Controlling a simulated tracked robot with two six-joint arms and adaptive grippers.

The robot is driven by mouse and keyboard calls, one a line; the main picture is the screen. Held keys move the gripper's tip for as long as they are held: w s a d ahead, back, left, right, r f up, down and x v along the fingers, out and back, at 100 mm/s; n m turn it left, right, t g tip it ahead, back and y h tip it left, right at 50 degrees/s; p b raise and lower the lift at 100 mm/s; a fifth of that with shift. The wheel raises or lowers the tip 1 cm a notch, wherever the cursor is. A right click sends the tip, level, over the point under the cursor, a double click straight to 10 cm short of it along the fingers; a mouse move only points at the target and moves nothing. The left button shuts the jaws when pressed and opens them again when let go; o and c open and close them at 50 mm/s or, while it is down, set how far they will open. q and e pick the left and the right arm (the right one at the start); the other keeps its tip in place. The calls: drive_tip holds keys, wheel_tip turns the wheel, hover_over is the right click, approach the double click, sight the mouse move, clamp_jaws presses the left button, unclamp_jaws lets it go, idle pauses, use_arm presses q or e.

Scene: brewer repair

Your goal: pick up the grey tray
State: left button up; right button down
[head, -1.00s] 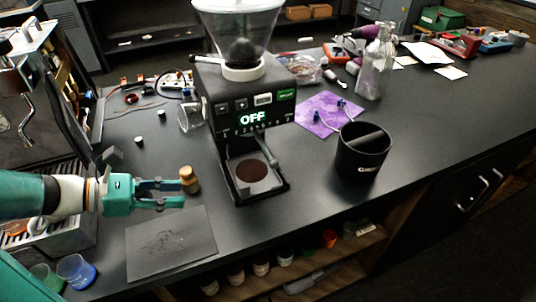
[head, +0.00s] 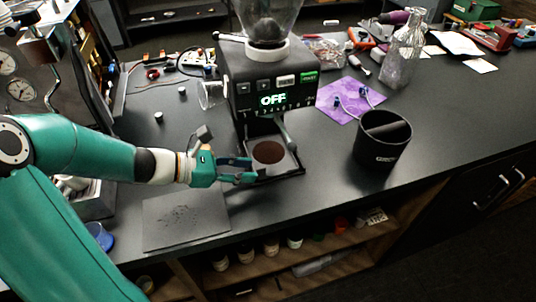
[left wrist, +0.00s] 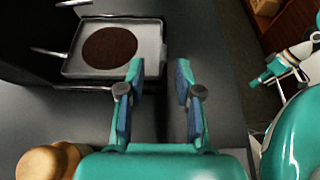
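The grey tray (head: 287,164) sits at the foot of the black grinder (head: 268,95), with a round patch of dark brown grounds on it. In the left wrist view the tray (left wrist: 151,42) is at the upper left, ahead and to the left of the fingers. My left gripper (head: 251,171) is at the tray's left front edge in the head view. Its fingers (left wrist: 160,80) are apart with nothing between them. A teal and white arm part, probably my right arm, shows at the right of the left wrist view; its fingers are unclear.
A wooden-topped tool (left wrist: 48,161) stands close to my left gripper. A dark flat mat (head: 186,220) with crumbs lies at the front. A black bin (head: 381,140), a purple cloth (head: 340,100) and a glass bottle (head: 402,62) are to the right.

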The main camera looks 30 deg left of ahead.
sight(260, 170)
use_arm(q)
drive_tip(key=x, duration=0.4)
drive_tip(key=shift+w+d, duration=0.1)
drive_tip(key=shift+d, duration=0.1)
clamp_jaws()
